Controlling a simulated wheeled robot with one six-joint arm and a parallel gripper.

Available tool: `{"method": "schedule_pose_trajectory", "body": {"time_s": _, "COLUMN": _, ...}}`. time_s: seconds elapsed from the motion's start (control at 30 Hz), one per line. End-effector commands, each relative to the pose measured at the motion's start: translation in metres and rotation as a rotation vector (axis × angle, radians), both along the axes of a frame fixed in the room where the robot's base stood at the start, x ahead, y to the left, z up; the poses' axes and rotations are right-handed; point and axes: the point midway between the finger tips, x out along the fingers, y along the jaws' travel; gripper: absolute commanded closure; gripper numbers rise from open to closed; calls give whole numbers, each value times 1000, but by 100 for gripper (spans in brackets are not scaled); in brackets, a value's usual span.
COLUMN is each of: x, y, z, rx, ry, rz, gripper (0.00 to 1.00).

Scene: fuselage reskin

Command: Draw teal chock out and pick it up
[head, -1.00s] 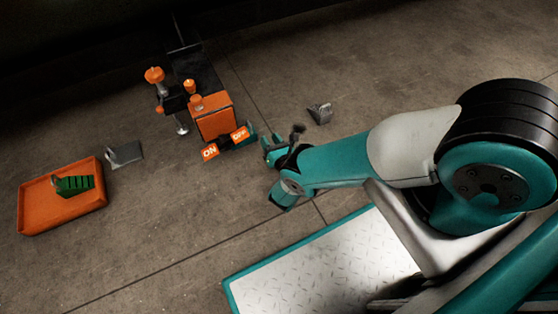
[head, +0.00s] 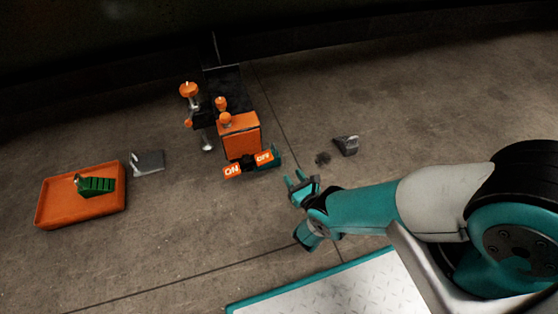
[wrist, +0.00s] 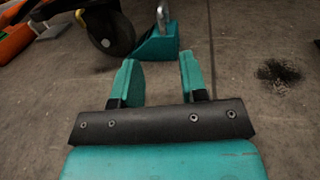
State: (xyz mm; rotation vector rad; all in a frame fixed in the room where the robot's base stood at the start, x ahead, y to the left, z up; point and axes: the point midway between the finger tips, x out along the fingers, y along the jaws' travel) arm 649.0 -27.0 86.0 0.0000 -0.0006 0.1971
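The teal chock (wrist: 158,44) sits on the floor against the right side of a black caster wheel (wrist: 108,30) in the wrist view, with a grey metal loop handle on top. In the head view the chock (head: 276,157) shows only partly at the right of the orange unit's base. My gripper (wrist: 158,68) is open and empty, with its two teal fingers apart and pointing toward the chock. The fingertips are short of the chock, with a small gap of floor between. In the head view my gripper (head: 297,180) is low over the floor, right and in front of the chock.
The orange unit (head: 240,135) carries ON and OFF pedals at its foot. A grey chock (head: 345,145) lies to the right, near a dark floor stain (head: 322,158). At left are an orange tray (head: 80,215) holding a green chock (head: 95,185), and another grey chock (head: 148,162).

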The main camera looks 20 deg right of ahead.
Motion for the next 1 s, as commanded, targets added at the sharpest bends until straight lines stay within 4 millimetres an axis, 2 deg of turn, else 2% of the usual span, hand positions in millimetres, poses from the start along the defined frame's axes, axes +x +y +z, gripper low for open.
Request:
{"method": "schedule_pose_trajectory", "body": {"time_s": 0.1, "x": 26, "y": 5, "z": -8, "rx": 1, "ry": -2, "rz": -2, "gripper": 60}}
{"method": "schedule_pose_trajectory", "body": {"time_s": 0.5, "x": 100, "y": 19, "z": -7, "rx": 3, "ry": -3, "rz": -2, "gripper": 60}}
{"method": "schedule_pose_trajectory", "body": {"time_s": 0.73, "x": 122, "y": 24, "z": -4, "rx": 1, "ry": 0, "rz": -1, "gripper": 60}}
{"method": "schedule_pose_trajectory", "body": {"time_s": 1.0, "x": 128, "y": 25, "z": 0, "rx": 0, "ry": 0, "rz": -1, "gripper": 60}}
